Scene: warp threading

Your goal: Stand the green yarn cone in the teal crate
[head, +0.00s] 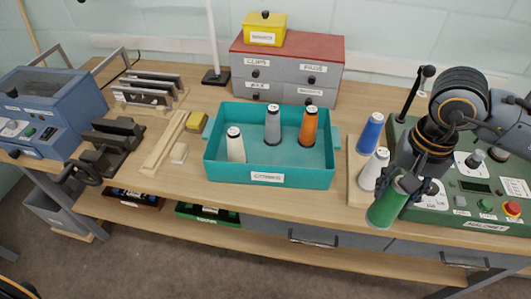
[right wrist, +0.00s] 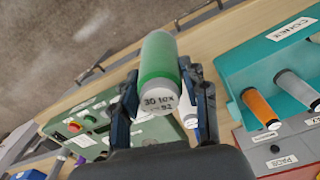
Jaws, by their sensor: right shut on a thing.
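The green yarn cone (head: 386,208) is held by my right gripper (head: 404,184) near the front right edge of the bench, tilted in the head view. In the right wrist view the green cone (right wrist: 158,66) sits between the two fingers (right wrist: 165,92), its labelled end towards the camera. The teal crate (head: 270,178) stands on the bench to the left of the gripper. Inside it stand a white cone (head: 235,146), a grey cone (head: 272,126) and an orange cone (head: 308,127). My left gripper is not in view.
A blue cone (head: 370,133) and a white cone (head: 374,168) stand on a wooden board beside the crate. A green control box (head: 455,200) is at the right. A drawer unit (head: 287,72) stands behind the crate. Wooden strips (head: 164,147) lie left.

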